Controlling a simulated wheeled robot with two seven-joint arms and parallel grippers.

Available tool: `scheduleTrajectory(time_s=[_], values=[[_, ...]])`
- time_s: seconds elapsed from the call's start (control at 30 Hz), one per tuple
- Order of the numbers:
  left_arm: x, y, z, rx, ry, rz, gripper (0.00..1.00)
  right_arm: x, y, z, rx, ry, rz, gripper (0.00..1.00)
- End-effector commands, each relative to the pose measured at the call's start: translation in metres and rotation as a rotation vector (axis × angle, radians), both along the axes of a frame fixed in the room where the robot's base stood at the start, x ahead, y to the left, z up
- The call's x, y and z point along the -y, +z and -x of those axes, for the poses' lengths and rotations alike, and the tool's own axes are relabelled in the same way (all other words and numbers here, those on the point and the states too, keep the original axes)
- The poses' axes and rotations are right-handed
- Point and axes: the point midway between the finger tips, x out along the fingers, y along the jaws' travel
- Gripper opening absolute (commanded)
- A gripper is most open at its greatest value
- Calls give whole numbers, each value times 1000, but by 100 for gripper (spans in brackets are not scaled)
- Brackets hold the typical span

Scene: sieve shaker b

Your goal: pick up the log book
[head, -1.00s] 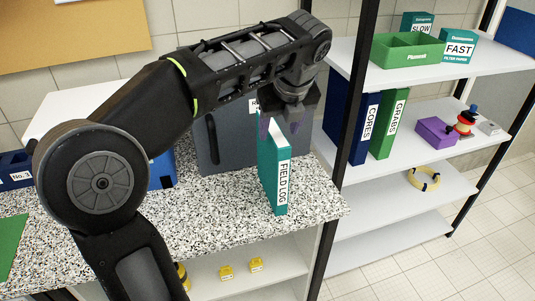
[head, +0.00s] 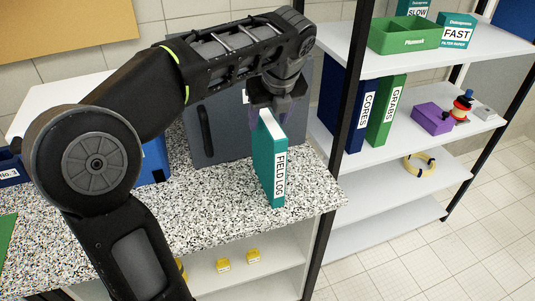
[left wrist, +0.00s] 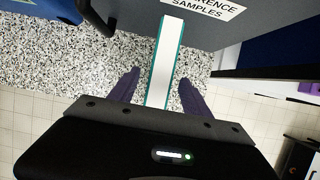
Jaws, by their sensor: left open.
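The log book is a teal binder (head: 268,165) with a white spine label reading FIELD LOG. It stands upright on the speckled counter near its front right edge. My left gripper (head: 268,108) is above the top of the binder, pointing down. In the left wrist view, the binder's top (left wrist: 165,62) runs between the two open purple fingers (left wrist: 158,92), with a gap on each side. Whether the fingertips reach below the binder's top edge is hard to tell. My right gripper is not in view.
A grey cabinet (head: 205,130) stands close behind the binder. The shelf rack to the right holds a blue CORES binder (head: 358,125), a green GRABS binder (head: 386,115) and a purple block (head: 432,117). The speckled counter (head: 225,195) is clear in front.

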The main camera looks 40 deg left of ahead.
Motion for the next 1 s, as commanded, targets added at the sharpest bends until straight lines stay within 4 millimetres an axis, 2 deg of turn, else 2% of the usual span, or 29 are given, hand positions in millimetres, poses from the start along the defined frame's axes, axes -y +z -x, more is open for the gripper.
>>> scheduleTrajectory(time_s=[0.27,0.6,1.0], values=[[-3,-6,-1,-4,2,0,56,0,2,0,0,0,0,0],[-17,-46,-11,-4,0,0,56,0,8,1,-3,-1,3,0],[-17,-48,-11,-1,-1,-1,56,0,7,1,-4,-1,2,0]])
